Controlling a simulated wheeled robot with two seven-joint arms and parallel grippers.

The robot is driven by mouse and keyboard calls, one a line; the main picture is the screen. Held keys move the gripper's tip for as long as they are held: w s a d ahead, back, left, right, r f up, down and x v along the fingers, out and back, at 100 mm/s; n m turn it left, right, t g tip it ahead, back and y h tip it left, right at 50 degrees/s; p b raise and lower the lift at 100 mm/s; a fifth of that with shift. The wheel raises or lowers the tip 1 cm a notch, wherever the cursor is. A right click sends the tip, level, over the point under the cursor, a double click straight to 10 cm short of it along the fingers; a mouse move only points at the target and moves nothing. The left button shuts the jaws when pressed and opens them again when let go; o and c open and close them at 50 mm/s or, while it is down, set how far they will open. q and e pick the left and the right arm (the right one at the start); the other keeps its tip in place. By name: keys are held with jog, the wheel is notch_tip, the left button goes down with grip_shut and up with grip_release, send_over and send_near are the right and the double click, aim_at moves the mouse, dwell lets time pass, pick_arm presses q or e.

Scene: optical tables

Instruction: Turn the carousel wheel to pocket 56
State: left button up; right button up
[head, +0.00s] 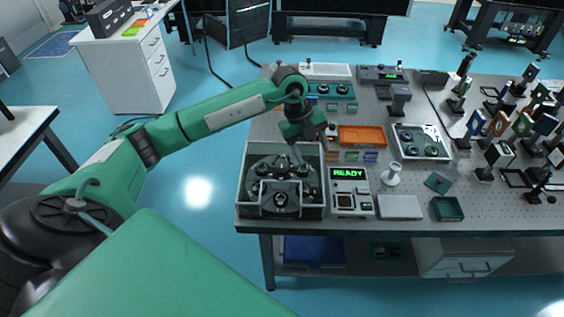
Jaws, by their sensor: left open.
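The carousel wheel (265,163) is a dark disc with several posts around it, inside a grey open-topped box (241,190) at the near left corner of the optical table. My left gripper (297,155) points down over the far right part of the wheel, with its jaws open. I cannot tell whether its fingertips touch the wheel. Pocket numbers are too small to read. A control unit (349,188) right of the box has a green display (348,173) reading READY. My right gripper is not in view.
An orange tray (362,136), a white funnel-like stand (391,174), a grey tray with round parts (444,150) and a flat grey box (400,207) lie to the right. Several optic mounts crowd the far right. A dark green box (447,208) sits near the front edge.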

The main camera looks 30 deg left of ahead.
aim_at(282, 163)
pick_arm(q)
jog(key=a+r+n+y, duration=0.2)
jog(key=a+y, duration=0.2)
jog(key=a, duration=0.6)
jog(key=shift+g, duration=0.4)
jog(key=f+p, duration=0.1)
jog(key=f, duration=0.3)
jog(key=f+p, duration=0.2)
jog(key=f, duration=0.2)
jog(key=f+p, duration=0.2)
jog(key=f, duration=0.2)
jog(key=shift+w+d+f, duration=0.2)
jog(key=shift+d+f, duration=0.05)
jog(key=shift+f, duration=0.6)
jog(key=c, duration=0.3)
grip_shut()
